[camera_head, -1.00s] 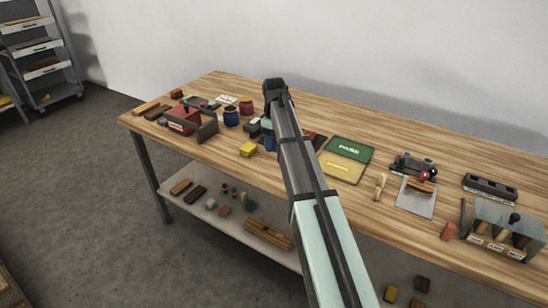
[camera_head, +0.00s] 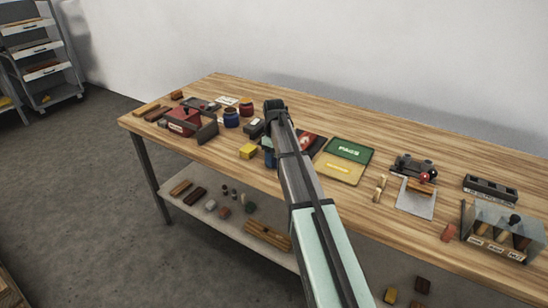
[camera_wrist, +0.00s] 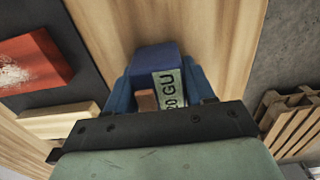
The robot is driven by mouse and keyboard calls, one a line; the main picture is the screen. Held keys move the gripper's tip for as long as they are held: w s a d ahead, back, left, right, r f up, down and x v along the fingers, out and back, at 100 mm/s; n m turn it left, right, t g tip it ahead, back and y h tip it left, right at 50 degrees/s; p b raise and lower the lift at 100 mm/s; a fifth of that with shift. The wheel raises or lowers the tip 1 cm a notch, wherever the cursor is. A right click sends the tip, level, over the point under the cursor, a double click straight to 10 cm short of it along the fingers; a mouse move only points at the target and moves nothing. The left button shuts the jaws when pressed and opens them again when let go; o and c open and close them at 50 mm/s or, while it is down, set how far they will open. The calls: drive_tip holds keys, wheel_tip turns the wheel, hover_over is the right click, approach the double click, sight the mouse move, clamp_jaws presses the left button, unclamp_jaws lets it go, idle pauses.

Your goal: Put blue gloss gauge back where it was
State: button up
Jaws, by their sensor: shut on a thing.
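The blue gloss gauge (camera_wrist: 155,58) is a dark blue block with a pale "20 GU" label and a small brown patch, seen close up in the wrist view. My gripper (camera_wrist: 160,88) is shut on it, with a blue finger on either side. Bare wood tabletop shows behind the gauge; I cannot tell whether they touch. In the head view, my gripper (camera_head: 268,154) is low over the bench near its front edge, right of a yellow block (camera_head: 248,152). My arm hides much of it, and gauge and fingers cannot be told apart there.
A red panel (camera_wrist: 32,58) on a dark mat and a pale block (camera_wrist: 55,121) lie left of the gauge in the wrist view. Green and yellow trays (camera_head: 348,151) lie right of my arm. A red box (camera_head: 184,121) and jars (camera_head: 231,118) stand left.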

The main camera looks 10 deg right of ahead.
drive_tip(key=o, duration=1.4)
drive_tip(key=shift+r, duration=0.1)
wheel_tip(320, 180, up, 12)
